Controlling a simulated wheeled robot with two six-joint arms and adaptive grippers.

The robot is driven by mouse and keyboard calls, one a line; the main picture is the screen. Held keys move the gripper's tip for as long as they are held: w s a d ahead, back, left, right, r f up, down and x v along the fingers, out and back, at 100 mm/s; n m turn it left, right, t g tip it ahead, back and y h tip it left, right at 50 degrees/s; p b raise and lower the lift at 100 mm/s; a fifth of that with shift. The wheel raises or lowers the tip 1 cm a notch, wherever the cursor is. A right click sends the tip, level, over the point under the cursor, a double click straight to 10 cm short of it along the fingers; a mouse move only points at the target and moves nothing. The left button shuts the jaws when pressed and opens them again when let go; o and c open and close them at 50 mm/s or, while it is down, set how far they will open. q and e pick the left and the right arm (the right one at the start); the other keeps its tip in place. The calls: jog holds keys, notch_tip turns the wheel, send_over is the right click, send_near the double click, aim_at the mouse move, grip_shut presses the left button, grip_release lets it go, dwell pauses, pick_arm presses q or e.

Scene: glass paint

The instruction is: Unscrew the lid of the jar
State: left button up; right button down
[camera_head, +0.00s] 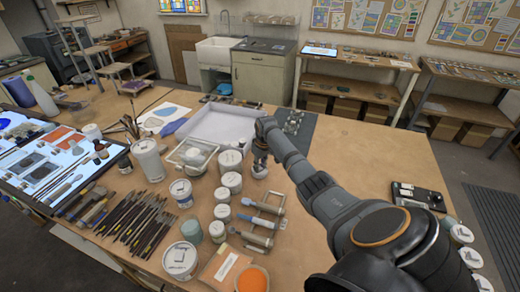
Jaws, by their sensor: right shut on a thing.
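My right arm reaches in from the lower right, and its gripper (260,157) points down at the middle of the wooden table. The gripper is shut on the top of a small white jar (259,171), where the lid sits. The fingers hide most of the lid, and I cannot tell whether it is still seated on the jar. The jar looks upright on the table. My left gripper is not in view.
White pots, such as one (232,182), stand close left of the jar. A pale tray (222,122) lies behind them. Rollers (262,222) and many brushes (135,222) lie in front. An orange pot (252,280) stands at the front edge. The table's right side is mostly clear.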

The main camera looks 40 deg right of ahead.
jog(key=shift+f, duration=0.2)
jog(key=c, duration=1.1)
grip_release()
jog(key=o, duration=0.3)
jog(key=shift+o, duration=0.2)
jog(key=shift+r, duration=0.15)
notch_tip(320, 180, up, 4)
jog(key=p, duration=0.4)
jog(key=shift+r+p, duration=0.15)
jog(key=shift+p, duration=0.25)
jog(key=shift+r, duration=0.75)
